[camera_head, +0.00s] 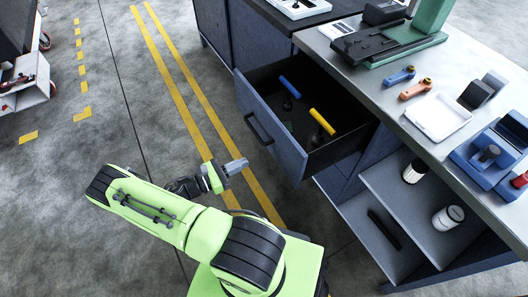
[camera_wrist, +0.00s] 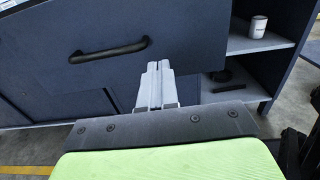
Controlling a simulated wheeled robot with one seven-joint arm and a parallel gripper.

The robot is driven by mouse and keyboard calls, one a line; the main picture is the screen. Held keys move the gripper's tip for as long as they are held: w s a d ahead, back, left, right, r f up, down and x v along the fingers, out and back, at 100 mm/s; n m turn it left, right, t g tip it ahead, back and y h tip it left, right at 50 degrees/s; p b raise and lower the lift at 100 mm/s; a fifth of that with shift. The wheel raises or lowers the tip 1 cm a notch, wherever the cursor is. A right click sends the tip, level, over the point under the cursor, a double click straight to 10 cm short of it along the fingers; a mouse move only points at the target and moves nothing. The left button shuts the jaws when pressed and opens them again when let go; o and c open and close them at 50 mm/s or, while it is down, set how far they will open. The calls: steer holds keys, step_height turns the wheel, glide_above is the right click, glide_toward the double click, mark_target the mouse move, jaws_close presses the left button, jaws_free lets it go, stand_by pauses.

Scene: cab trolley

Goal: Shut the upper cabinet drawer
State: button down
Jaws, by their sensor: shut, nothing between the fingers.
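The upper cabinet drawer (camera_head: 272,132) is blue-grey and stands pulled out from the cabinet, with tools inside. Its black bar handle (camera_head: 259,128) is on the front panel; the handle also shows in the wrist view (camera_wrist: 110,51). My gripper (camera_head: 238,165) is shut and empty. It is in front of the drawer, apart from the panel and below the handle in the head view. In the wrist view the shut fingers (camera_wrist: 158,75) point toward the drawer front, to the right of the handle.
A blue-handled tool (camera_head: 290,87) and a yellow-handled tool (camera_head: 322,122) lie in the drawer. The worktop (camera_head: 400,105) above holds several tools and trays. Open shelves (camera_head: 405,215) with cans are at the right. The floor in front is clear; a trolley (camera_head: 25,70) stands far left.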

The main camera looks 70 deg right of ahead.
mark_target(278, 147)
steer(key=b+x, duration=0.1)
steer(key=x, duration=1)
steer(key=shift+s, duration=0.1)
